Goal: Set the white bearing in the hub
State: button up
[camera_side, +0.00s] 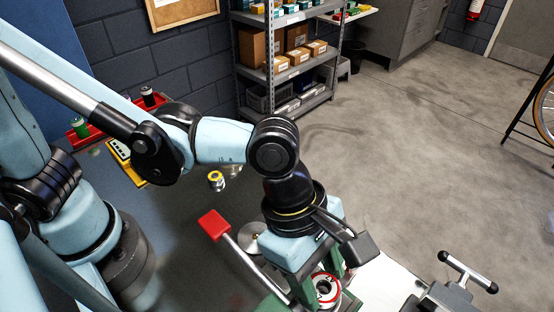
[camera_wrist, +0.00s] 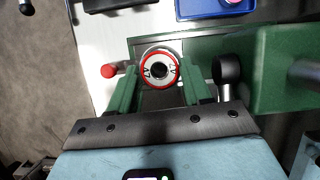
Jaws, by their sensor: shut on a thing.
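The white bearing (camera_wrist: 147,73) has a red rim, dark markings and a dark centre hole. In the wrist view it sits between the green fingers of my gripper (camera_wrist: 160,72), which is shut on it. In the side view the bearing (camera_side: 323,294) shows at the bottom, below the wrist, with my gripper (camera_side: 330,281) partly around it. The hub cannot be made out in either view; the bearing and gripper may cover it. I cannot tell whether the bearing touches anything below.
A lever with a red grip (camera_side: 215,224) stands close left of my gripper. A green block (camera_wrist: 285,70) is at right in the wrist view, with a blue tray (camera_wrist: 212,8) at the top. A T-handled tool (camera_side: 467,272) is at lower right. Shelves (camera_side: 290,60) stand behind.

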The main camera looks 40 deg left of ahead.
jog(key=shift+f, duration=0.8)
dwell(0.8)
jog(key=o, duration=0.9)
jog(key=shift+o, duration=0.2)
jog(key=v, duration=1.1)
jog(key=w+a+f+m+t+y, duration=0.1)
jog(key=w+a+m+t+y, duration=0.1)
jog(key=a+m, duration=0.7)
jog(key=w+a+f+m+t+y, duration=0.2)
jog(key=w+a+m+t, duration=0.3)
jog(key=a, duration=1.3)
jog(key=w+m, duration=0.1)
jog(key=m, duration=0.3)
jog(key=shift+w+a+m+y, duration=0.15)
jog(key=shift+w+m+y, duration=0.15)
